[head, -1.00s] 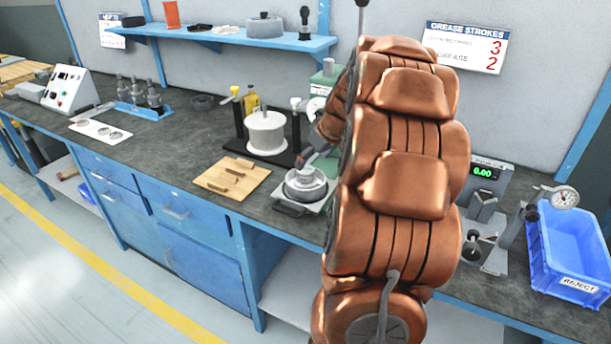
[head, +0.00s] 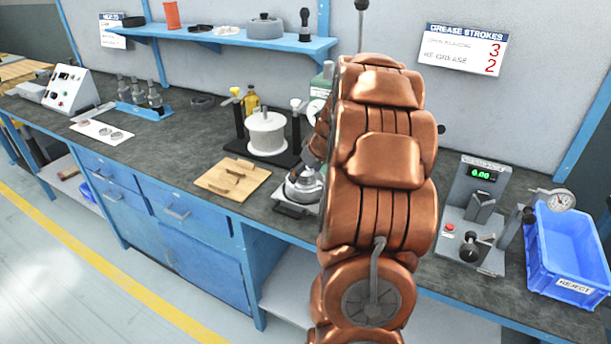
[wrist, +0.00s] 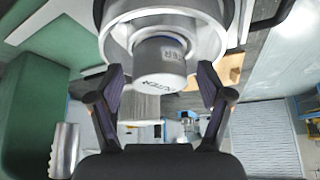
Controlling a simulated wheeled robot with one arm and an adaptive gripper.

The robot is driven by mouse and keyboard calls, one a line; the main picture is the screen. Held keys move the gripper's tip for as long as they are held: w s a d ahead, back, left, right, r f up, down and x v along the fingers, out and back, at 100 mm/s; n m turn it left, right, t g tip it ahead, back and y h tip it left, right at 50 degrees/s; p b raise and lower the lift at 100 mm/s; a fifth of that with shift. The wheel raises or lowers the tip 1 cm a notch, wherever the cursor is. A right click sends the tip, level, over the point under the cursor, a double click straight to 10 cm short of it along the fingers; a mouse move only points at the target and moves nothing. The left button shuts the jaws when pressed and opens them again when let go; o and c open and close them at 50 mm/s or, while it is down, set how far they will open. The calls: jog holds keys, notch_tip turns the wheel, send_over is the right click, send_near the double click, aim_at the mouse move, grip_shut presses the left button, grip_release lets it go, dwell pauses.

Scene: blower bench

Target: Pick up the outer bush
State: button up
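A grey cylindrical bush (wrist: 160,62) with dark lettering shows in the wrist view; the lettering is hard to read, and I take it for the outer bush. It stands in front of a round pale metal dish (wrist: 118,38). My gripper (wrist: 161,74) has its two fingers spread on either side of the bush, with a visible gap at each side. In the head view my arm hides most of the gripper, which is low at the round metal dish on a small plate (head: 292,211) on the bench. The bush cannot be made out there.
A wooden board (head: 232,178) with small pieces lies left of the plate. A white spool (head: 266,133) on a black stand is behind it. A gauge stand (head: 478,210) and a blue reject bin (head: 570,255) are at right. A shelf (head: 220,38) hangs above.

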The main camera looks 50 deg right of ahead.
grip_shut()
dwell(0.5)
